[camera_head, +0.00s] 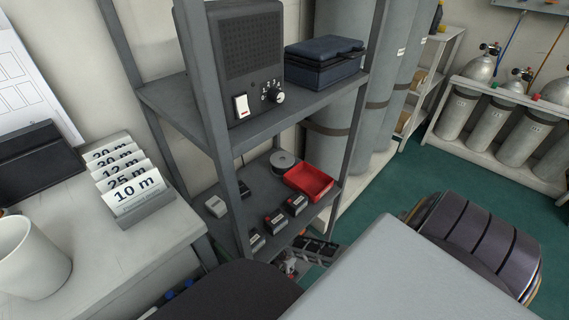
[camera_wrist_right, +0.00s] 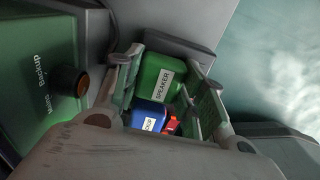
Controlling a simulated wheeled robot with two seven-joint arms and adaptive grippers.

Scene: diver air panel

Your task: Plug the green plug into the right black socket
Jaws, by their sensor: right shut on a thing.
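My right gripper (camera_head: 312,250) is low in the head view, at the front right edge of the lower shelf. In the right wrist view my right gripper (camera_wrist_right: 165,68) is shut, with a green plug (camera_wrist_right: 158,76) labelled "SPEAKER" between its fingertips. A blue block (camera_wrist_right: 150,115) with a partly hidden label and a small red piece (camera_wrist_right: 171,125) show below the green plug. On the lower shelf, small black boxes (camera_head: 275,220) and (camera_head: 297,205) have pale labels and some red. I cannot tell which is the right black socket. My left gripper is out of view.
A grey shelf unit (camera_head: 227,170) holds a black speaker box (camera_head: 240,55) and a blue case (camera_head: 322,65) above. Below are a red tray (camera_head: 309,182) and a round grey item (camera_head: 283,161). A green panel (camera_wrist_right: 40,80) with a black knob is left in the wrist view.

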